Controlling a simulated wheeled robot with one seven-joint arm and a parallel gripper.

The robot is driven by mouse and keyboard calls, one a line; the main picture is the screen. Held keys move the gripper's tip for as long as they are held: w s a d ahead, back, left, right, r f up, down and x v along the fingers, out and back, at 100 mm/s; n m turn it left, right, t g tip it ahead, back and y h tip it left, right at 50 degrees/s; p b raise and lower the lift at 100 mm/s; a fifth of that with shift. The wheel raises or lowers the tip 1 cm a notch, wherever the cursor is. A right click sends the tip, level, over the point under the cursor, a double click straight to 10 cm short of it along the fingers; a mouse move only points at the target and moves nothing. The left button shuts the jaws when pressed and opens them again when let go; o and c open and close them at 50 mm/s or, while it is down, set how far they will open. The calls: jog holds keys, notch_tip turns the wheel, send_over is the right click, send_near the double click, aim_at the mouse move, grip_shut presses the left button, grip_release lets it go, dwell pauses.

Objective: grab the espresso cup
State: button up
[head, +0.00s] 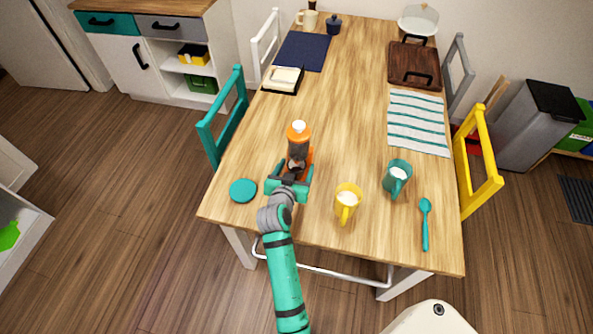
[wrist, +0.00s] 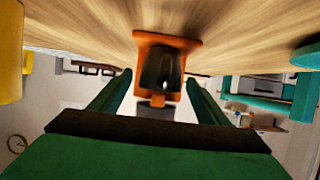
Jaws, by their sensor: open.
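An upright orange object with a dark, glossy middle and a white top (head: 298,131) stands near the front left of the table. I cannot tell whether it is or holds the espresso cup. My gripper (head: 291,172) is open, low over the table on the near side of it. In the wrist view, which is upside down, the orange object (wrist: 152,39) lies straight ahead, between the lines of my gripper's fingers (wrist: 158,82). Contact is not clear. A yellow mug (head: 345,208) and a teal mug (head: 391,181), both with pale contents, stand to the right.
A teal disc (head: 243,190) lies left of my gripper. A teal spoon (head: 425,225) lies at the right. A striped cloth (head: 418,122), a wooden tray (head: 414,66) and a dark mat (head: 303,51) lie farther back. The table's middle is clear. Chairs stand along both sides.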

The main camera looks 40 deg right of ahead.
jog(key=shift+w+d+f, duration=0.15)
jog(key=shift+w+d, duration=0.15)
jog(key=c, duration=1.1)
jog(key=shift+c, duration=0.2)
